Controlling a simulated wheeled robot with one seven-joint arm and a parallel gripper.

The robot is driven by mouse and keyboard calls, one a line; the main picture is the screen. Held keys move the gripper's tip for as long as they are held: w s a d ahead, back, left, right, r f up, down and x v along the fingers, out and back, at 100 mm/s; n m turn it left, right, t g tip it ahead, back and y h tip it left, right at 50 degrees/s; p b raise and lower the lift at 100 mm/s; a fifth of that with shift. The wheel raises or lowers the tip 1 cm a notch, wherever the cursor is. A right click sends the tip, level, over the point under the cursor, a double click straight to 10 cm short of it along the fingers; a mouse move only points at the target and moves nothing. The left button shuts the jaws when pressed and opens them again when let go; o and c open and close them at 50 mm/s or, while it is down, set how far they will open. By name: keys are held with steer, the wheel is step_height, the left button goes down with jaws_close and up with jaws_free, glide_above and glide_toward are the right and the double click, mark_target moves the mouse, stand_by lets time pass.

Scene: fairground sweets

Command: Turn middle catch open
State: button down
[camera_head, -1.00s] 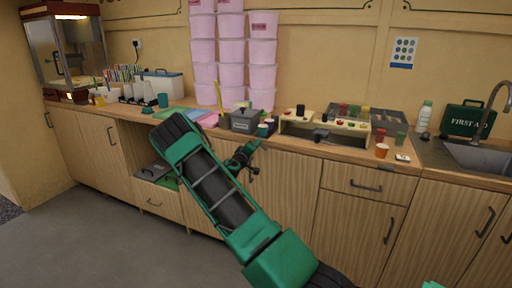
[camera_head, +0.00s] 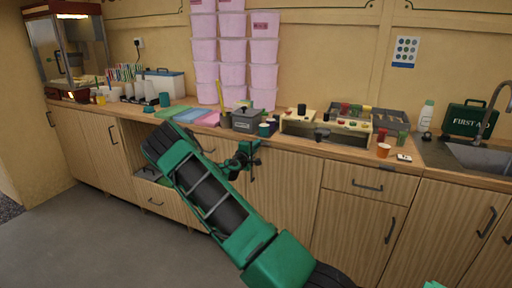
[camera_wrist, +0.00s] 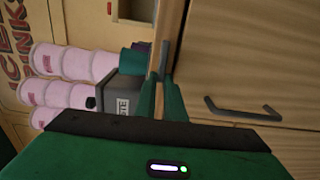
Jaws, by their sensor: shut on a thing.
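My gripper (camera_head: 246,158) is at the counter's front edge, just below the teal cup, in the head view. In the wrist view its two green fingers (camera_wrist: 160,98) are close together at the counter edge. A thin grey bar (camera_wrist: 165,57) shows at the fingertips and appears to be the middle catch. The fingers look shut on it, but the contact is small and dark. How far the catch is turned cannot be told. No other catch can be clearly made out.
A grey labelled box (camera_head: 245,119) and a teal cup (camera_head: 264,130) stand on the counter close above my gripper. Pink tubs (camera_head: 232,60) are stacked behind. A cream rack (camera_head: 326,128) stands to the right. A door handle (camera_wrist: 243,111) juts out below the counter.

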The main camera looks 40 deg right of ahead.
steer(key=shift+w+a+f, duration=0.2)
steer(key=shift+a+f, duration=0.05)
steer(key=shift+f, duration=0.05)
steer(key=c, duration=1.8)
jaws_free()
steer(key=shift+c, duration=0.2)
steer(key=shift+s+d+r, duration=0.15)
steer(key=v, duration=1)
steer(key=shift+a, duration=0.4)
